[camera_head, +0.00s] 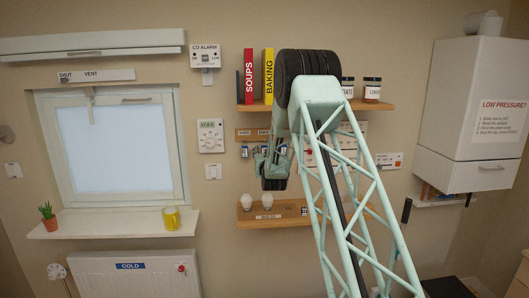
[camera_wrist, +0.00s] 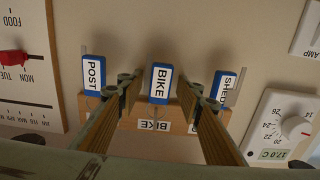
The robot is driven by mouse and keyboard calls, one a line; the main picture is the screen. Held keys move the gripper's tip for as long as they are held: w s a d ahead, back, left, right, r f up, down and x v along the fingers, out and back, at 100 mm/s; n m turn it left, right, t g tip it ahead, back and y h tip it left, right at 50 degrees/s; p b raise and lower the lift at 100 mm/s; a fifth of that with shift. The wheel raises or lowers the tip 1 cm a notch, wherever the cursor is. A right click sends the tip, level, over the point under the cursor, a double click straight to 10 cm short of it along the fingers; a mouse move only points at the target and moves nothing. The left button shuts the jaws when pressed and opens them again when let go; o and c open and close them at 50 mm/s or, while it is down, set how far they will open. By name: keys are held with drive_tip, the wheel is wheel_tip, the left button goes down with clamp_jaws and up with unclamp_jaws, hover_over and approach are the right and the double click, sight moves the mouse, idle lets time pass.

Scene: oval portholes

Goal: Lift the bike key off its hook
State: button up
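The bike key's blue tag with a white BIKE label (camera_wrist: 160,84) is in the middle of the wrist view, over a wooden key rail (camera_wrist: 175,113) with its own BIKE label. My gripper (camera_wrist: 161,92) is open, one finger left and one right of the tag, with visible gaps on both sides. I cannot tell whether the fingertips reach the tag's depth. The key and hook are not clear behind the tag. In the head view my gripper (camera_head: 272,157) is in front of the rail (camera_head: 248,134), and the arm hides the bike key.
A blue POST tag (camera_wrist: 93,76) hangs close outside the left finger and a SHED tag (camera_wrist: 223,87) outside the right one. A thermostat (camera_wrist: 285,125) is at the right. A shelf with bulbs (camera_head: 267,218) is below, a book shelf (camera_head: 375,104) above.

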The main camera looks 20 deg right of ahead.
drive_tip(key=shift+c, duration=0.5)
drive_tip(key=c, duration=0.7)
drive_tip(key=shift+r+b, duration=0.45)
drive_tip(key=shift+r, duration=0.3)
drive_tip(key=shift+b+v, duration=2.95)
drive_tip(key=shift+v, duration=0.55)
